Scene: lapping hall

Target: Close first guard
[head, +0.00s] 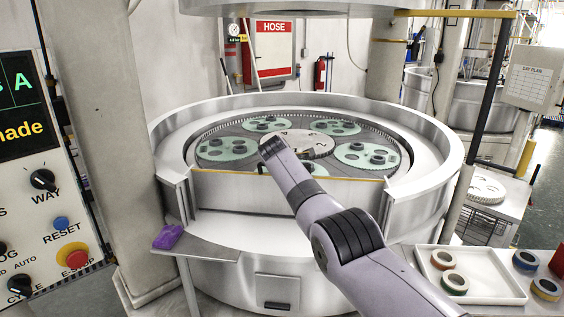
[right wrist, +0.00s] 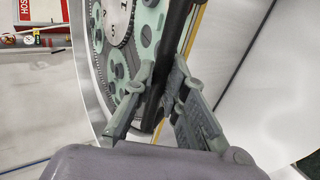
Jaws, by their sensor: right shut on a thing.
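The guard (head: 235,190) is a grey metal panel with a yellow top edge across the front gap of the lapping machine's silver rim (head: 430,180). Its yellow edge also shows in the right wrist view (right wrist: 196,30). My right arm reaches over the panel from the lower right. In the right wrist view my right gripper (right wrist: 163,80) is shut on a black bar (right wrist: 178,35) that runs beside the yellow edge. In the head view the fingertips are mostly hidden behind the wrist, near the yellow edge. My left gripper is not in view.
Green carriers (head: 228,148) with dark round parts lie on the plate behind the panel. A control panel (head: 40,215) stands at the left. A purple cloth (head: 168,237) lies on a small shelf. A white tray (head: 490,285) with rolls of tape is at the lower right.

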